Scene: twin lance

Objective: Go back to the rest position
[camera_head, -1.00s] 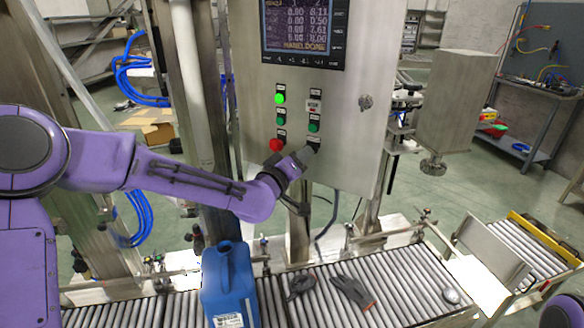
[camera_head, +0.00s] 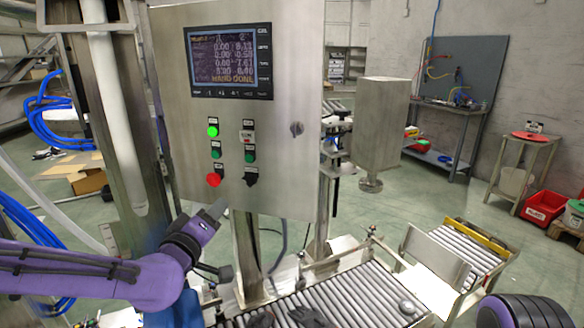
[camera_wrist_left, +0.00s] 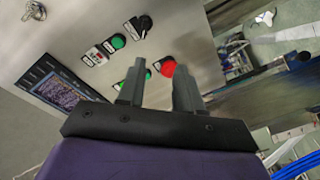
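My left gripper (camera_head: 219,206) is just below the control cabinet's (camera_head: 285,85) lower buttons, apart from its face in the head view. In the left wrist view its two fingers (camera_wrist_left: 160,75) stand apart with nothing between them. The cabinet carries a screen (camera_head: 230,62), a lit green lamp (camera_head: 213,131), a red button (camera_head: 213,180) and a black switch (camera_head: 251,178). The red button also shows past the fingers in the left wrist view (camera_wrist_left: 167,67). Part of my right arm (camera_head: 525,312) shows at the bottom right; its gripper is out of view.
A roller conveyor (camera_head: 352,297) runs along the front, with dark gloves (camera_head: 312,317) on it. A blue canister (camera_head: 186,309) is mostly hidden by my left arm. A metal post (camera_head: 108,100) stands left of the cabinet. Open floor (camera_head: 400,205) lies to the right.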

